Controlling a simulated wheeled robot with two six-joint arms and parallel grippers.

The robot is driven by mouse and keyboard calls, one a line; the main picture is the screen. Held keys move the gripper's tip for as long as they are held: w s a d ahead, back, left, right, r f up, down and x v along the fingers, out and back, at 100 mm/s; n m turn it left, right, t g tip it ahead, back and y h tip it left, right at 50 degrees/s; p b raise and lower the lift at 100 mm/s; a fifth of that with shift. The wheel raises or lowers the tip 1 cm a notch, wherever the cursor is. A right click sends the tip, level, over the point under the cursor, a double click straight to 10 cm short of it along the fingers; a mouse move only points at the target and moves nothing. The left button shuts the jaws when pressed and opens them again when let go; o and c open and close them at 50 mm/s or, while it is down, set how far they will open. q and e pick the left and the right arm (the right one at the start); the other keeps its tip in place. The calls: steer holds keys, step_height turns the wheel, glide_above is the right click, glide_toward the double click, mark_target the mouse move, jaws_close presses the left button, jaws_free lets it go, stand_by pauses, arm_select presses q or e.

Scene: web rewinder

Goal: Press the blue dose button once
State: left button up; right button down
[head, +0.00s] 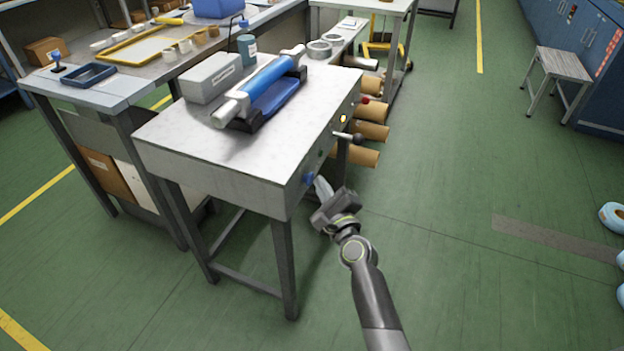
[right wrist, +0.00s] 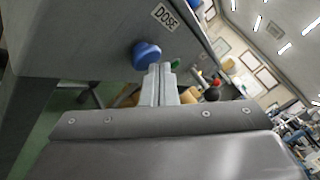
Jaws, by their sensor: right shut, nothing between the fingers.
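The blue dose button (head: 309,178) sticks out from the side panel of the rewinder table (head: 170,150), near its front corner. In the right wrist view the blue button (right wrist: 146,55) sits below a white DOSE label (right wrist: 165,16). My right gripper (head: 322,187) is shut and empty, with its fingertips close beside the button. In the right wrist view the fingertips (right wrist: 160,70) appear just right of and below the button; I cannot tell if they touch it. My left gripper is not in view.
A black-knobbed lever (head: 357,138), a red knob (head: 365,100) and cardboard rolls (head: 372,130) stick out further along the same side. A blue roll (head: 265,88) and a grey box (head: 212,77) are on the tabletop.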

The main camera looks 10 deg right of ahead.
steer(key=shift+s+d, duration=0.35)
steer(key=shift+d, duration=0.1)
steer(key=shift+d, duration=0.1)
steer(key=s+d, duration=0.1)
steer(key=d, duration=0.1)
steer(key=s+d, duration=0.1)
steer(key=d, duration=0.1)
steer(key=shift+s, duration=0.4)
stand_by(0.6)
